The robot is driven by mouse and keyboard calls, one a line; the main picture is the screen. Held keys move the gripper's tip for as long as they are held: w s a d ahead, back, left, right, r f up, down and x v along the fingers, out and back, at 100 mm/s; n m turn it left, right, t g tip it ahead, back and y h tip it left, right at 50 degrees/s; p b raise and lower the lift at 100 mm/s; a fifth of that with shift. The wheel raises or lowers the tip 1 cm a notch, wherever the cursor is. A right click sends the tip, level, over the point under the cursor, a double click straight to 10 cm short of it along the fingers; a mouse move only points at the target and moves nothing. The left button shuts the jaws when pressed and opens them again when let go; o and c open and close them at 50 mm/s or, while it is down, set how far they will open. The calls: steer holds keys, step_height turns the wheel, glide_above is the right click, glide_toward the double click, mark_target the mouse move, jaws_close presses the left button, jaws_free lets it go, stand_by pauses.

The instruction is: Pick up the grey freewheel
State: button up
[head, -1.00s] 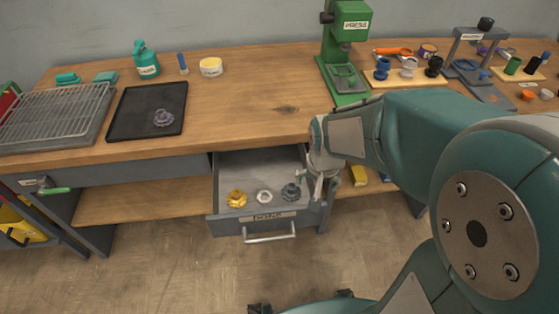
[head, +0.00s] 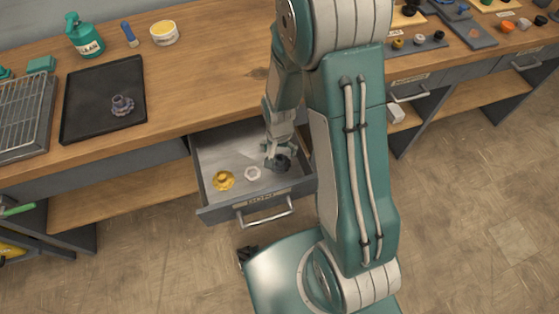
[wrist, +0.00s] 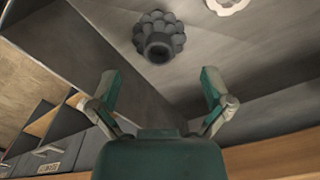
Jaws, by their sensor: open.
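A dark grey freewheel (head: 279,163), toothed with a round hub, lies in the open drawer (head: 226,150) at its right side. In the wrist view the grey freewheel (wrist: 158,38) shows at the top centre, beyond the fingertips. My gripper (wrist: 160,84) is open, with empty space between its two fingers. In the head view my gripper (head: 278,150) is down inside the drawer, just over the grey freewheel and partly covering it. Contact cannot be told from the head view; the wrist view shows the fingers apart from it.
A white ring-like part (head: 253,173) and a yellow part (head: 223,180) lie left of the freewheel in the drawer. A similar bluish-grey part (head: 122,105) sits on the black tray (head: 76,112) on the bench. Drawer walls stand close around my gripper.

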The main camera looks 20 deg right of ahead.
mark_target(280, 161)
steer(key=shift+w+d+f, duration=0.1)
steer(key=shift+f, duration=1.35)
steer(key=shift+w+d+f, duration=0.1)
steer(key=shift+f, duration=1.3)
steer(key=shift+s, duration=0.1)
steer(key=c, duration=1.2)
